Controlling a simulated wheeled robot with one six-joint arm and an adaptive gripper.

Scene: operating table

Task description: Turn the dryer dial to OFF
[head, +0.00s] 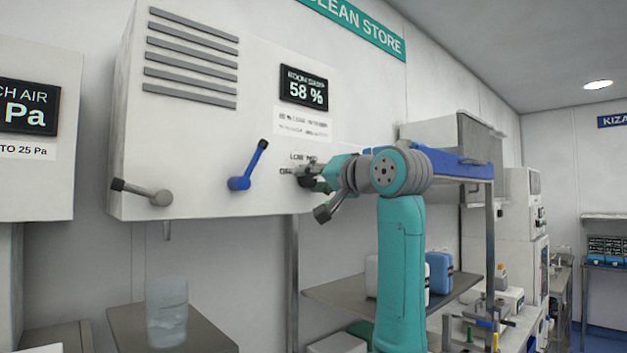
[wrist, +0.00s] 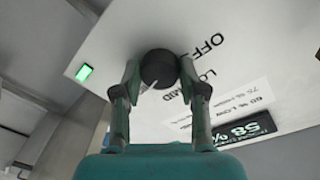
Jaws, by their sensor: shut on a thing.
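The dryer dial (wrist: 158,67) is a dark round knob with a pale pointer line. In the wrist view the line points down and left, away from the OFF lettering at upper right. LOW and MID lettering lie to the right of and below the dial. My gripper (wrist: 160,72) has one finger on each side of the dial and is shut on it. In the head view my gripper (head: 306,177) is at the lower right of the white dryer cabinet (head: 200,130), covering most of the dial and part of the lettering.
The cabinet front also has a blue lever (head: 248,166), a grey lever (head: 145,192) and a display reading 58 % (head: 304,89). A green light (wrist: 85,72) shows near the panel edge. A clear water container (head: 167,313) stands on a shelf below. A shelf with bottles is behind my arm.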

